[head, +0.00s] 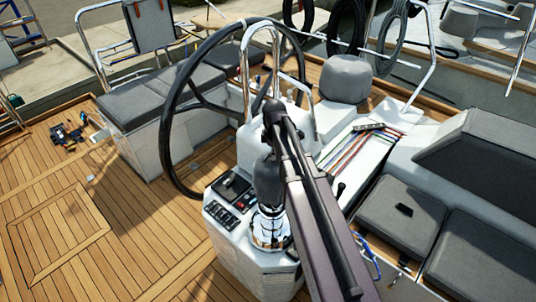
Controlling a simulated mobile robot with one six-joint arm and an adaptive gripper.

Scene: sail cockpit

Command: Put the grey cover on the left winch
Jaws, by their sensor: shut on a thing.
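The grey cover (346,80) is a rounded, padded fabric dome. It stands upright on the far side of the cockpit, right of the steering wheel, clear of my gripper. A shiny chrome winch drum (269,230) stands bare-sided on the near white console. My gripper (268,200) points down directly over this drum, at the end of my dark arm. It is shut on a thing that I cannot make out. The fingertips and the top of the drum overlap in the picture, so I cannot tell whether they touch.
The large black steering wheel (168,125) and a steel rail (247,75) stand close behind my arm. Tools (68,134) lie on the teak floor at left, which is otherwise mostly clear.

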